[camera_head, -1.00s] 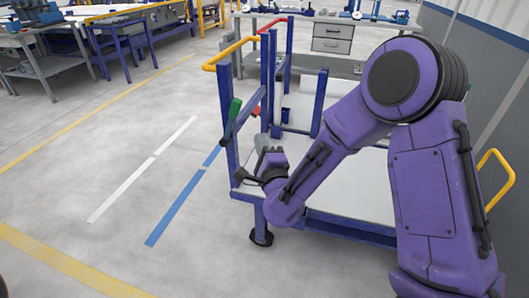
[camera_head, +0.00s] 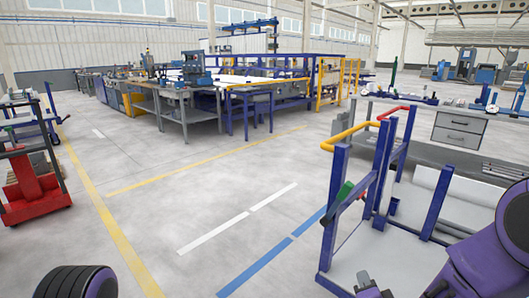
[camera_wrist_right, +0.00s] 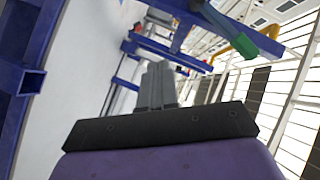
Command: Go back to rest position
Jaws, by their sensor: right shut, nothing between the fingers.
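My right gripper (camera_head: 370,284) shows at the bottom edge of the head view, in front of the near corner of the blue cart. Its grey fingers (camera_wrist_right: 155,84) are together in the right wrist view, with nothing between them. The purple right arm (camera_head: 500,255) comes in from the lower right corner. My left gripper is not in view.
The blue cart (camera_head: 330,215) has a pale deck, yellow and red handles, and a green grip (camera_head: 345,190) on its near post. A red stand (camera_head: 32,180) is at left. Open floor lies between.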

